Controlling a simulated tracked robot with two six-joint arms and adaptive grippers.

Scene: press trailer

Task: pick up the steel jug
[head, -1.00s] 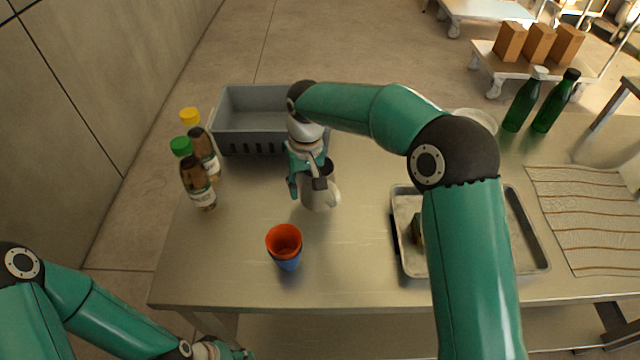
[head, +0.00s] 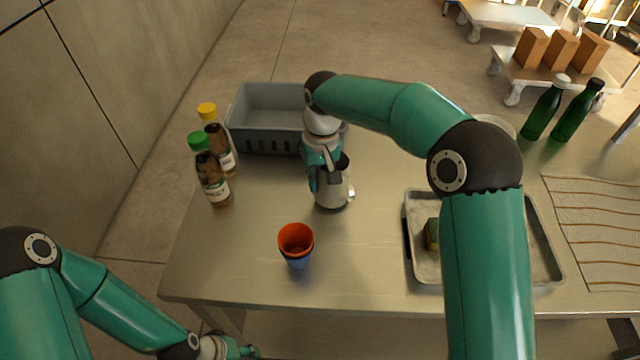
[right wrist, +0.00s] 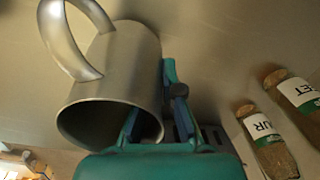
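The steel jug (head: 331,194) is near the middle of the table, in front of the grey crate, and looks roughly upright. My right gripper (head: 325,175) is over it from above. In the right wrist view the jug (right wrist: 125,75) shows its open mouth and big loop handle. One finger of the right gripper (right wrist: 154,105) is inside the mouth, the other outside; they converge and look shut on the wall. The inner fingertip is hidden. I cannot tell whether the base touches the table. My left gripper (head: 230,348) is low by the table's front edge, its fingers unclear.
The grey crate (head: 265,138) is behind the jug. Two bottles with green (head: 212,180) and yellow (head: 222,155) caps stand to the left. Stacked orange and blue cups (head: 296,243) are in front. A metal tray (head: 548,268) lies to the right, partly behind my right arm.

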